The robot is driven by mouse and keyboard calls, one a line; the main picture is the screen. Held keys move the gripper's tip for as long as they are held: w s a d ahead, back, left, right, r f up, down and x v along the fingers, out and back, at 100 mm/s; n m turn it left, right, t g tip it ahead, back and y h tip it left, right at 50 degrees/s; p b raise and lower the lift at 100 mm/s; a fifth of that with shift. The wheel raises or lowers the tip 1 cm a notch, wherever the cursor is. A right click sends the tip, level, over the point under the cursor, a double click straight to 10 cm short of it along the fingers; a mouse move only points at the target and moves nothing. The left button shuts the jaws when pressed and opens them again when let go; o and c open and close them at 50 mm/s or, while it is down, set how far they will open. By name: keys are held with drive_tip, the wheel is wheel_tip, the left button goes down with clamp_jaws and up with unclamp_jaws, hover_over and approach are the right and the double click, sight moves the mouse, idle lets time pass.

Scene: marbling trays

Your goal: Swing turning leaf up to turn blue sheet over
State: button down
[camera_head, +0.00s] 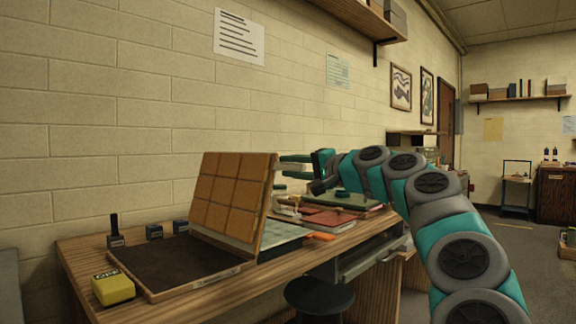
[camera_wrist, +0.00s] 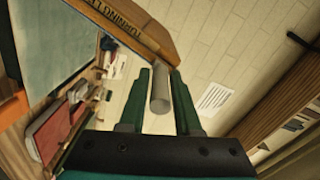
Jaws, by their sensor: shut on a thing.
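The turning leaf (camera_head: 232,200), a board with orange-brown square panels on its near face, stands steeply tilted at the right side of a dark framed bed (camera_head: 170,268). Its wooden edge with partly readable "TURNING" lettering shows in the wrist view (camera_wrist: 140,28). My gripper (camera_head: 287,168) is at the leaf's upper right edge. In the wrist view its green fingers are shut on a grey round handle (camera_wrist: 160,92) that sticks out from the leaf. A pale blue-grey flat surface (camera_head: 278,240) lies right of the leaf, partly hidden by it; I cannot tell whether it is the blue sheet.
A yellow block (camera_head: 113,289) sits at the bench's front left corner. Several small dark blocks (camera_head: 154,232) stand behind the bed. Red (camera_head: 328,220) and green (camera_head: 337,201) flat items lie on the bench to the right. A stool (camera_head: 319,297) stands below. The wall is close behind.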

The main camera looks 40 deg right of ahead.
drive_tip(key=shift+d+f, duration=0.25)
drive_tip(key=shift+f, duration=0.1)
idle(0.3)
drive_tip(key=c, duration=0.8)
unclamp_jaws()
drive_tip(key=shift+o, duration=0.2)
drive_tip(key=shift+s+r, duration=0.1)
drive_tip(key=s+b, duration=0.1)
drive_tip(key=s, duration=0.6)
drive_tip(key=shift+s+d, duration=0.15)
drive_tip(key=shift+s, duration=0.15)
drive_tip(key=shift+s, duration=0.1)
